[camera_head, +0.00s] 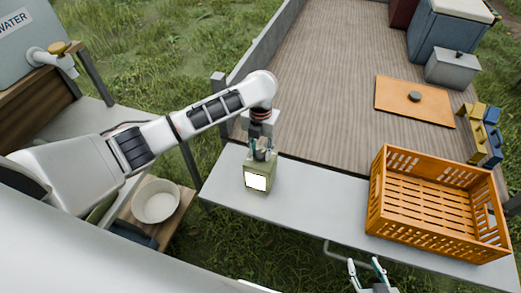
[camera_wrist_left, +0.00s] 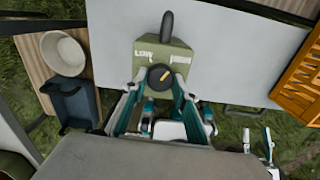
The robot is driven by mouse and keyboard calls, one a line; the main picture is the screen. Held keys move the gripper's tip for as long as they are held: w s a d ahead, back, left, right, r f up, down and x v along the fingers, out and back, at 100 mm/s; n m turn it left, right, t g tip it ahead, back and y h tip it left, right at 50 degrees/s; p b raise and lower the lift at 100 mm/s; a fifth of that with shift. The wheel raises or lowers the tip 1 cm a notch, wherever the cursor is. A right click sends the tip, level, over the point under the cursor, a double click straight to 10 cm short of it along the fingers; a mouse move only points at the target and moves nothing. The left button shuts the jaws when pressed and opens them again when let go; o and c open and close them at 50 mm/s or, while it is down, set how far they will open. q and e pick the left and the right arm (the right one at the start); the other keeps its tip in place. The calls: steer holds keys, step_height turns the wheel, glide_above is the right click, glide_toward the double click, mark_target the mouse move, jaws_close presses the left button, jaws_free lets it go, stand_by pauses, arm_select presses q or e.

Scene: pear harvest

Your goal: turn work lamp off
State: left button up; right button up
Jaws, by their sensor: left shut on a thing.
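The work lamp (camera_head: 259,176) is a small olive-green box standing on the grey tailgate table, with a bright white glowing panel facing the front. In the left wrist view the lamp (camera_wrist_left: 180,50) shows its top, a dark curved handle, a white "LOW" mark and a second mark that is hard to read. A round black knob (camera_wrist_left: 160,78) with a yellow pointer is on top. My left gripper (camera_head: 261,154) reaches down from above, and its fingers are shut on the knob. My right gripper (camera_head: 369,267) is apart from the lamp, at the table's front edge, open and empty.
An orange crate (camera_head: 377,208) stands to the right on the table (camera_head: 312,205). Behind are an orange board (camera_head: 392,98) with a dark disc, a grey box (camera_head: 452,69) and a blue cooler (camera_head: 440,38). A white bowl (camera_head: 156,201) sits at the lower left.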

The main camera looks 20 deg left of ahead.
arm_select(q)
steer(key=n, duration=1)
steer(key=shift+n, duration=0.3)
steer(key=n, duration=0.3)
steer(key=shift+n, duration=0.3)
steer(key=n, duration=0.9)
steer(key=shift+n, duration=2.2)
